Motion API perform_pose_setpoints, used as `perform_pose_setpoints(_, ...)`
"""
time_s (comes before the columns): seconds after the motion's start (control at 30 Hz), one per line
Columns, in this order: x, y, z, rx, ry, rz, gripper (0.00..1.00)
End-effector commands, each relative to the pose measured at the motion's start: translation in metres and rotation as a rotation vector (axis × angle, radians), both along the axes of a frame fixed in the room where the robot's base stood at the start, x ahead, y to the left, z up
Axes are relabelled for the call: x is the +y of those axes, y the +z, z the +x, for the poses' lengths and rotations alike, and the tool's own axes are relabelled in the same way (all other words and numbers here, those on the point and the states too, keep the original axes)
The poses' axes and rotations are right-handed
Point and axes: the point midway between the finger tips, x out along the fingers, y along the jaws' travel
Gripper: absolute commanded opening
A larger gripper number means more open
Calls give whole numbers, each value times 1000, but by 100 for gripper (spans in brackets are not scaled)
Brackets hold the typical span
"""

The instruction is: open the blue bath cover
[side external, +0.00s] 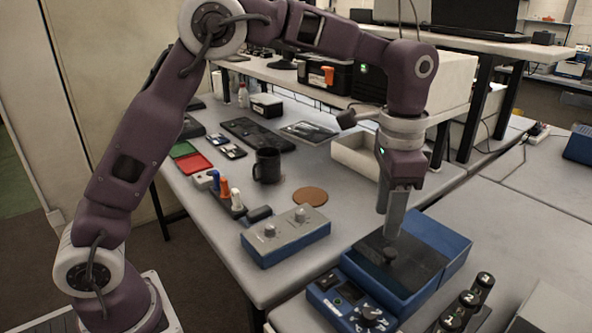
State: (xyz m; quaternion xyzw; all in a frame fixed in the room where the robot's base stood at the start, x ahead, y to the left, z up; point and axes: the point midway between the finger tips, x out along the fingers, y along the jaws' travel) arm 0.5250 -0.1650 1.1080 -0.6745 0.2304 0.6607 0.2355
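The blue bath (446,270) is a blue box at the lower right, with a control panel (350,308) of knobs and a small display at its front.
Several black-capped items (465,306) stand close to the right of the bath. A grey box with two dials (286,236) is to its left. A black mug (267,165) and a brown disc (310,196) are farther back. The bench on the right is mostly clear.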

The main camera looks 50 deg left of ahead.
Motion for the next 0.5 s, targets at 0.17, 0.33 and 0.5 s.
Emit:
perform_pose_setpoints(0.17, 21, 33, -28, -56, 316, -20, 47)
perform_pose_setpoints(0.33, 42, 57, -59, -100, 639, -66, 47)
perform_pose_setpoints(0.5, 61, 74, -93, -130, 962, -136, 47)
